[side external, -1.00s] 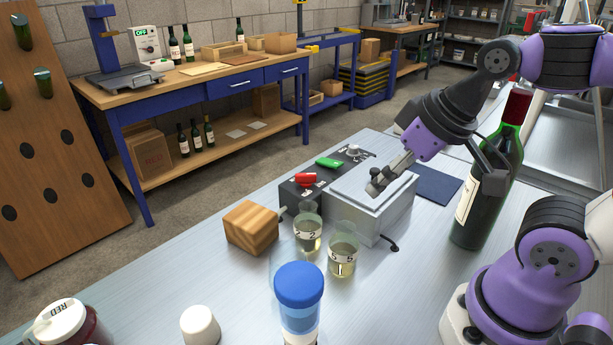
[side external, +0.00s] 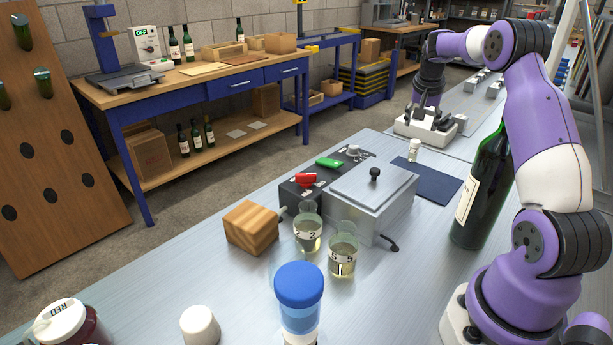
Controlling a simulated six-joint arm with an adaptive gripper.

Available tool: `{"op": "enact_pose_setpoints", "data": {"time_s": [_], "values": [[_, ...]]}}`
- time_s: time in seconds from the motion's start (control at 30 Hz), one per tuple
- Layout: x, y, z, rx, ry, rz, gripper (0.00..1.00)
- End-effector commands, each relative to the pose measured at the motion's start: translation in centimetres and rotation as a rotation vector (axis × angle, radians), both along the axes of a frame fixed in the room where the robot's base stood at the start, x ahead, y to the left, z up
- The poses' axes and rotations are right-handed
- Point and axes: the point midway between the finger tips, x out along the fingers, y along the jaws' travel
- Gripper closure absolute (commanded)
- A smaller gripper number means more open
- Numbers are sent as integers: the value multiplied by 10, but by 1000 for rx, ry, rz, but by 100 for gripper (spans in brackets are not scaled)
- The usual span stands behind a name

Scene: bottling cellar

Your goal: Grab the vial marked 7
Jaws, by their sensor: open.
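No marking 7 is readable in this view. A small vial (side external: 414,150) with a pale label stands upright at the far edge of the dark blue mat (side external: 436,186); its marking is too small to read. My gripper (side external: 428,122) points down above a white tray-like holder (side external: 408,130), behind and slightly right of the vial. Its fingers are small and dark at this distance; it looks open and apart from the vial. Two glass vessels with yellowish liquid, one marked 2 (side external: 308,238) and one marked 5 (side external: 342,262), stand nearer the camera.
A grey box (side external: 370,195) with a black knob on its lid stands mid-table beside a dark control unit (side external: 300,194). A tall green bottle (side external: 482,195) stands right of the mat. A wooden block (side external: 251,228) and a blue-capped container (side external: 299,290) are in front.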

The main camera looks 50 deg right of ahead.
Motion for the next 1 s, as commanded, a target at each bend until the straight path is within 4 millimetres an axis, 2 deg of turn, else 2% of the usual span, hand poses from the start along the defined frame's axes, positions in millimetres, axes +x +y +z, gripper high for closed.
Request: {"op": "enact_pose_setpoints", "data": {"time_s": [0.2, 0.43, 0.7, 0.97, 1.0], "values": [[3, -13, -34, 4, 4, -6, 36], [7, -18, -55, 3, 3, -3, 36], [13, -26, -94, 3, 1, -4, 36], [14, -28, -98, 1, 0, -3, 36], [14, -28, -98, 1, 0, -3, 41]]}}
